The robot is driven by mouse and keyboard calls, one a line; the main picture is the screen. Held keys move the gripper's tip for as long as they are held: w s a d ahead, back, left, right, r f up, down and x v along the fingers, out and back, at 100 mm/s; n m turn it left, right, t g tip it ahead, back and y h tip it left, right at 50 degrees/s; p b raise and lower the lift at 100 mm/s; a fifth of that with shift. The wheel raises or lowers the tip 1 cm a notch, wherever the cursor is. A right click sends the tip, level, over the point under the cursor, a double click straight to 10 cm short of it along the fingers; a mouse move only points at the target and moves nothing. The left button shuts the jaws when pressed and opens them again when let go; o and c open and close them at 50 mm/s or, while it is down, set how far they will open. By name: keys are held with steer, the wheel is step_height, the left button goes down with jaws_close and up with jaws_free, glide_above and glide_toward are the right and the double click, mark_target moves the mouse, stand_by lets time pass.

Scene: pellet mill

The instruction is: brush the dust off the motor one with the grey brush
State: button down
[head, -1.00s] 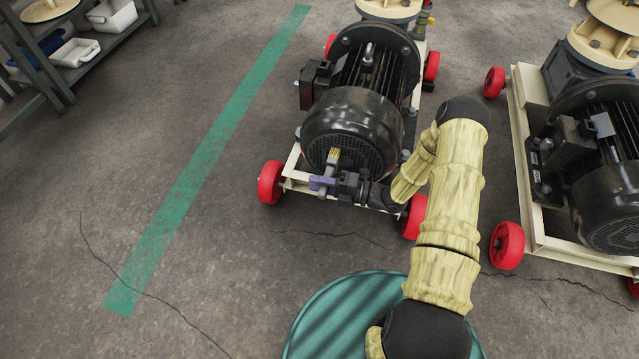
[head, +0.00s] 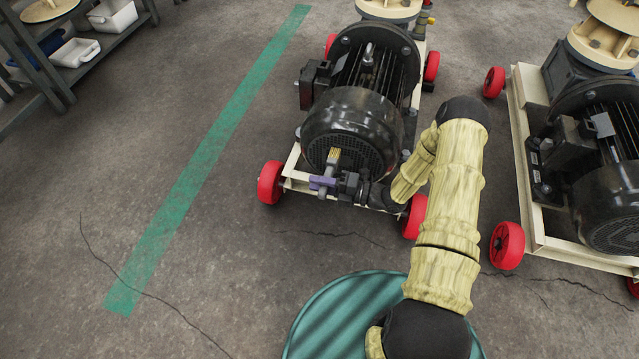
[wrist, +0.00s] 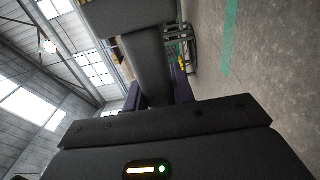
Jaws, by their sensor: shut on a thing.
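A black motor (head: 352,122) with a finned body and a round end grille sits on a cream wheeled frame in the middle of the head view. My gripper (head: 323,184), with purple fingers, is at the near end of this motor, in front of the grille. It is shut on the grey brush, whose yellowish bristles (head: 334,154) point up before the motor's end. I cannot tell if the bristles touch the motor. In the wrist view the grey brush (wrist: 150,72) stands between the purple fingers. Dust is not clearly distinguishable on the dark housing.
A second black motor (head: 612,205) stands on a similar cream frame (head: 523,165) at the right. Red wheels (head: 270,182) stick out at the frame corners. A shelf with white bins (head: 75,52) is at the upper left. The floor by the green line (head: 200,165) is clear.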

steer(key=shift+r, duration=0.1)
steer(key=shift+r+p, duration=1)
steer(key=shift+r, duration=0.25)
steer(key=c, duration=1.9)
jaws_free()
steer(key=shift+f, duration=0.1)
jaws_close()
steer(key=shift+s+d+r+p, duration=0.3)
steer(key=shift+d+r, duration=0.1)
steer(key=shift+d, duration=0.25)
steer(key=shift+s+d+r+p, duration=0.2)
steer(key=shift+d+r+p, duration=0.15)
steer(key=shift+d, duration=0.3)
